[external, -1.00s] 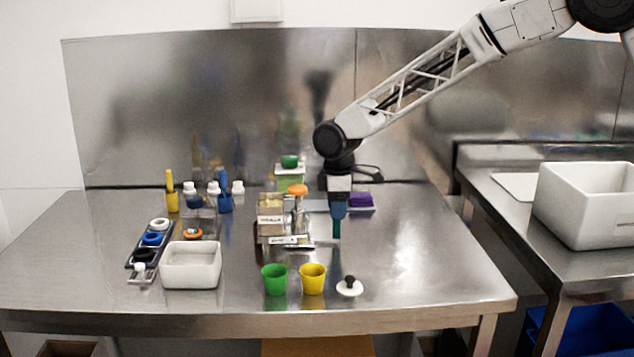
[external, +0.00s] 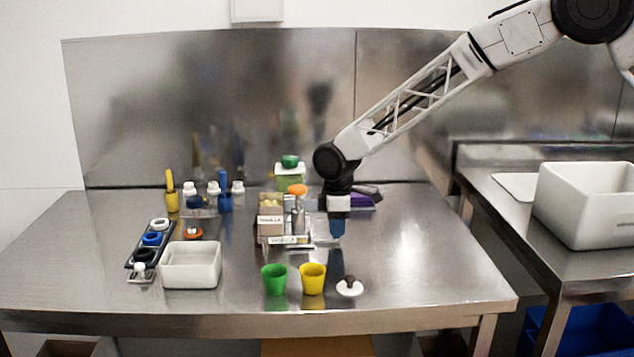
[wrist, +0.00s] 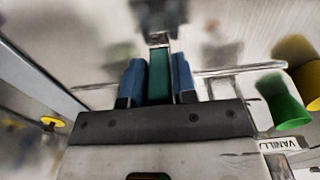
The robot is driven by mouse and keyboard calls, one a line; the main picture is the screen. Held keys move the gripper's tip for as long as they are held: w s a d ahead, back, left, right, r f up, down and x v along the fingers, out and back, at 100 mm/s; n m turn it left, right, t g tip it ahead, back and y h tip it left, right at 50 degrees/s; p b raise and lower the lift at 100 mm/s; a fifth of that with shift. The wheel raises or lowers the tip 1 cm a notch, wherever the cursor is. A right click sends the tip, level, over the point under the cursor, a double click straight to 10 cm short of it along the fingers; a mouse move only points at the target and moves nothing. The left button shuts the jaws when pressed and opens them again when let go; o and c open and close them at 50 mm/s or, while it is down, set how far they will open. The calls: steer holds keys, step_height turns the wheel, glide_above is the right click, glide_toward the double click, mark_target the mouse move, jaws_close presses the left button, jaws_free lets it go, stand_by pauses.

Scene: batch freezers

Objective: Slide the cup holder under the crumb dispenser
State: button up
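My gripper (external: 337,238) points down beside the right end of a low metal frame behind the yellow cup. In the wrist view, its two blue fingers (wrist: 158,85) are on either side of an upright teal piece (wrist: 157,78). Any gap to that piece is too small to judge. The teal piece seems to be a handle on the cup holder; its base is hidden. A metal rail (wrist: 240,70) crosses beside the fingers.
A green cup (external: 274,279), a yellow cup (external: 313,278) and a white lid with a dark knob (external: 349,287) stand in front. A white bin (external: 190,265) and a ring rack (external: 140,263) are at left. A purple block (external: 363,199) sits behind my gripper.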

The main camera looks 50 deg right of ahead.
jaws_close()
steer(key=shift+w+d, duration=0.1)
steer(key=w+d, duration=0.8)
steer(key=shift+w+d+r, duration=0.1)
steer(key=shift+w+d, duration=0.05)
steer(key=shift+w, duration=0.05)
steer(key=shift+o, duration=2.3)
jaws_free()
step_height(320, 180, up, 8)
